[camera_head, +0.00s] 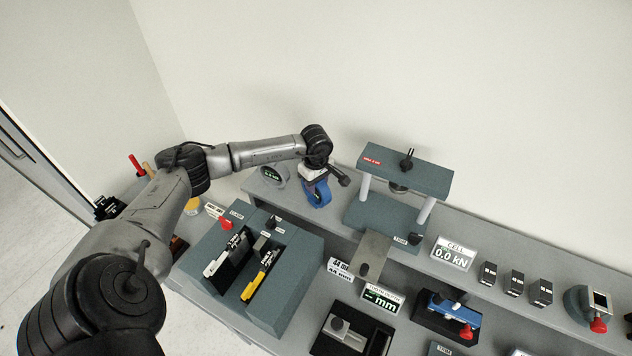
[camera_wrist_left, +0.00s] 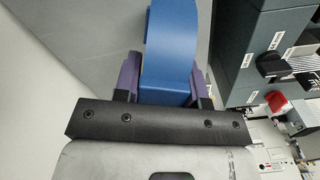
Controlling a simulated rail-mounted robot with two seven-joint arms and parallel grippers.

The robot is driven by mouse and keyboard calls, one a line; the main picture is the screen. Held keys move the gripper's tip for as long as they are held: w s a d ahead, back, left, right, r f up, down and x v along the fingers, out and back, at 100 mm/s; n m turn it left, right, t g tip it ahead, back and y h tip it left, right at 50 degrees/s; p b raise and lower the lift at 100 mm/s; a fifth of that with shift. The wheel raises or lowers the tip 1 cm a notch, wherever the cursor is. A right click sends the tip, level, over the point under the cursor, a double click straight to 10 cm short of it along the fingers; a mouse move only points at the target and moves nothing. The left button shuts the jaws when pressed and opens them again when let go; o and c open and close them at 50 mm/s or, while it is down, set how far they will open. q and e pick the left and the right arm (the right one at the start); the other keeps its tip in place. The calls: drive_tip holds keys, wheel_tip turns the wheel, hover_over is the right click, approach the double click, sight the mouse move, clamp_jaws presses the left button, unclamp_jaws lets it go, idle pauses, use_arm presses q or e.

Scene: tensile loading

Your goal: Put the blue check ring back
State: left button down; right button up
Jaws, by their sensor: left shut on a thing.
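The blue check ring (camera_head: 318,193) is at the back shelf, left of the test frame. My left gripper (camera_head: 312,182) is shut on it, coming from above and behind. In the left wrist view the blue ring (camera_wrist_left: 171,50) sits between the two purple-sided fingers of the gripper (camera_wrist_left: 165,82). The ring's lower edge is close to the shelf top; I cannot tell whether it touches. My right gripper is not in view.
A grey round gauge (camera_head: 273,174) stands on the shelf just left of the ring. The test frame (camera_head: 405,170) with its posts stands to the right. A grey block with slots (camera_head: 284,300) lies in front. A 0.0 kN display (camera_head: 453,254) stands farther right.

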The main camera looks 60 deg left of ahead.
use_arm(q)
drive_tip(key=shift+a, duration=0.1)
drive_tip(key=c, duration=1.1)
unclamp_jaws()
drive_tip(key=shift+f, duration=0.2)
drive_tip(key=shift+c, duration=0.2)
drive_tip(key=o, duration=0.4)
drive_tip(key=shift+o, duration=0.2)
drive_tip(key=shift+r, duration=0.1)
drive_tip(key=shift+r, duration=0.2)
drive_tip(key=shift+w+r, duration=0.1)
drive_tip(key=shift+r, duration=0.2)
wheel_tip(320, 180, up, 10)
drive_tip(key=shift+f+b, duration=0.15)
drive_tip(key=shift+b, duration=0.95)
drive_tip(key=shift+r, duration=0.75)
